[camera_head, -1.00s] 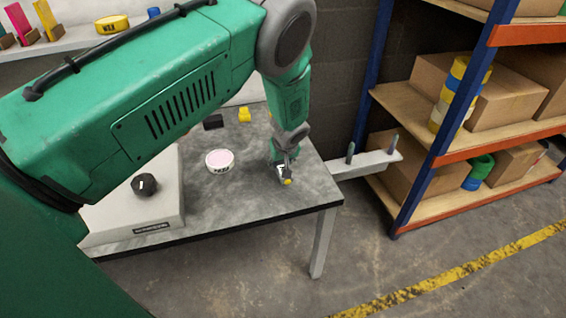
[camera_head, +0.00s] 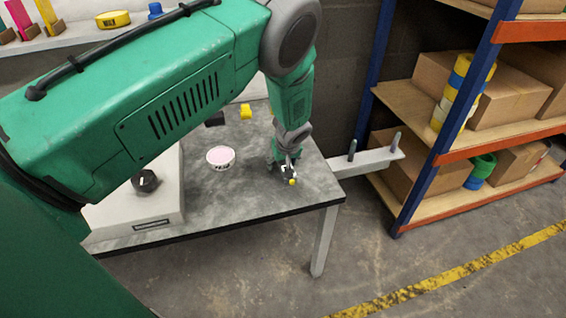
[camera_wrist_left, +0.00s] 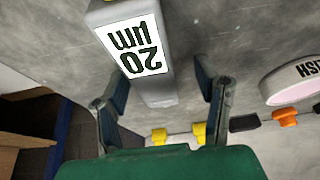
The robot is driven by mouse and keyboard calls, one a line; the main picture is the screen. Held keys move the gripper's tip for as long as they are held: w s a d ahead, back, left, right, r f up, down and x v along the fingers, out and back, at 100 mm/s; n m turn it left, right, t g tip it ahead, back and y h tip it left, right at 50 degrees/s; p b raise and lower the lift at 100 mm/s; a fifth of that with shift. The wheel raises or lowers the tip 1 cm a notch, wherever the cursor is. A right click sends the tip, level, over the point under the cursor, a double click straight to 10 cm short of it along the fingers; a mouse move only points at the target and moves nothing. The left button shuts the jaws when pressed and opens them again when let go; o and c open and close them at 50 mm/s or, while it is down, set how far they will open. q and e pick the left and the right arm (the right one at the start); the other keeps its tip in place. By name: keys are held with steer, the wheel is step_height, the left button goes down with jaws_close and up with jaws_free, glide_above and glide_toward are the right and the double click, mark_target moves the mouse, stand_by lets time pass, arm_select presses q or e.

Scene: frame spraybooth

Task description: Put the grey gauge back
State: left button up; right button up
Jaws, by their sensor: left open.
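The grey gauge (camera_wrist_left: 158,85) is a small block with a white "20 µm" label and a bit of yellow at its far end. It is on the grey table near the right front corner; in the head view the gauge (camera_head: 288,173) shows small, with its yellow tip just below my left gripper (camera_head: 286,164). In the wrist view the gauge's near end lies between the spread fingers of my left gripper (camera_wrist_left: 162,95), with gaps on both sides. The gripper is open. Whether the gauge touches the table is hard to tell. My right gripper is out of view.
A pink-topped tub (camera_head: 221,157) and a yellow object (camera_head: 246,111) stand on the table (camera_head: 240,198). A grey box with a black knob (camera_head: 145,182) is at the left. A pegged bracket (camera_head: 368,161) and shelving (camera_head: 455,150) stand right. The table's front right is clear.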

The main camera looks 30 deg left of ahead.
arm_select(q)
steer(key=v, duration=1.2)
steer(key=s+f, duration=0.2)
steer(key=s+f+m, duration=0.1)
steer(key=s+f, duration=0.1)
steer(key=s, duration=0.1)
steer(key=s+d+f+m+h+p, duration=0.1)
steer(key=s+f, duration=0.1)
steer(key=shift+s+f+g, duration=0.1)
steer(key=shift+s+g, duration=0.05)
steer(key=shift+g, duration=0.25)
steer(key=s+f+m, duration=0.1)
steer(key=s, duration=0.2)
steer(key=s+d+f+m+p, duration=0.1)
steer(key=s+f, duration=0.1)
steer(key=s, duration=0.2)
steer(key=s+f+m+h, duration=0.1)
steer(key=s, duration=0.3)
steer(key=shift+d+f+g, duration=0.3)
steer(key=shift+d+f, duration=0.05)
steer(key=shift+f, duration=0.05)
steer(key=s+d+m+p, duration=0.1)
steer(key=s+m, duration=0.1)
steer(key=s, duration=0.7)
steer(key=s+d+m+g+h+p, duration=0.1)
steer(key=s+d+m, duration=0.1)
steer(key=s, duration=0.7)
steer(key=shift+r+m+h, duration=0.25)
steer(key=shift+m+h, duration=0.05)
steer(key=shift+m, duration=0.5)
